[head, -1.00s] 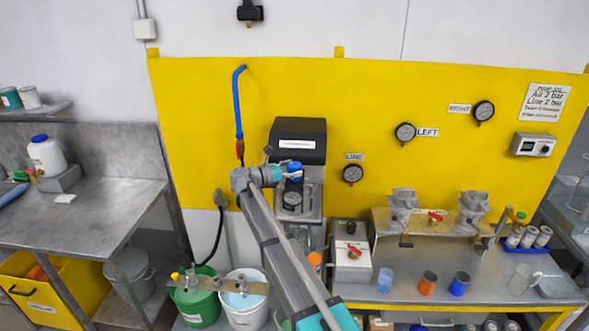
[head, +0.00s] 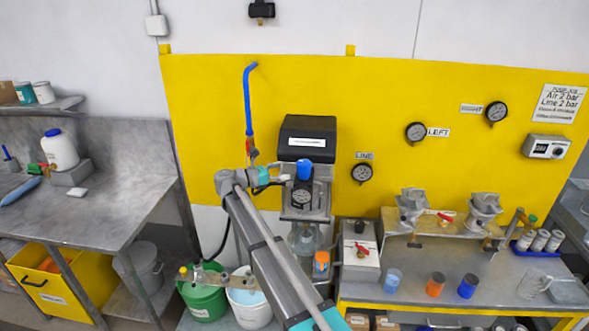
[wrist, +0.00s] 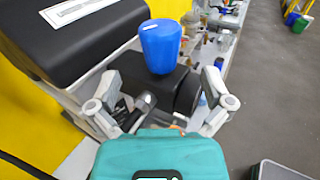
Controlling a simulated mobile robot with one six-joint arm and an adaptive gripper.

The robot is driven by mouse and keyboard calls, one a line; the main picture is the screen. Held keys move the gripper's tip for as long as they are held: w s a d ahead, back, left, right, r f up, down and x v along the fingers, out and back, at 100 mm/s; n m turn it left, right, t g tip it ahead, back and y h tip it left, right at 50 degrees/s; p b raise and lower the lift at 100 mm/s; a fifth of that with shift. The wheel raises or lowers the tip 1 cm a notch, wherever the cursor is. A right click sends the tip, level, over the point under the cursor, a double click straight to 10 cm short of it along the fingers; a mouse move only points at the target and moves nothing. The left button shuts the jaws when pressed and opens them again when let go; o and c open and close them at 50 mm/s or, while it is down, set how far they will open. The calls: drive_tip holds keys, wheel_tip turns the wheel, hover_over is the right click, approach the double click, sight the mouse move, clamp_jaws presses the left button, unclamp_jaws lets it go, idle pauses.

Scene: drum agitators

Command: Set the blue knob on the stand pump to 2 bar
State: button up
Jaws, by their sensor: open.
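The blue knob (head: 304,170) sits on top of the dark regulator body of the stand pump, just below its black head (head: 307,138). A round gauge (head: 301,198) faces forward under the knob. In the wrist view the knob (wrist: 161,45) stands just beyond my gripper (wrist: 170,88), with a pale mark on its side. My gripper, also in the head view (head: 278,177), is at the left of the knob. Its fingers are spread, with the black regulator body showing beyond and between them. Nothing is held. I cannot read the gauge's needle.
A blue hose (head: 248,100) with a red-handled valve hangs left of the pump. A LINE gauge (head: 362,173) is on the yellow panel to the right. Green (head: 203,295) and white buckets stand below.

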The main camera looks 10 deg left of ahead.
drive_tip(key=v, duration=0.4)
drive_tip(key=shift+a, duration=0.1)
drive_tip(key=shift+s, duration=0.1)
idle(0.3)
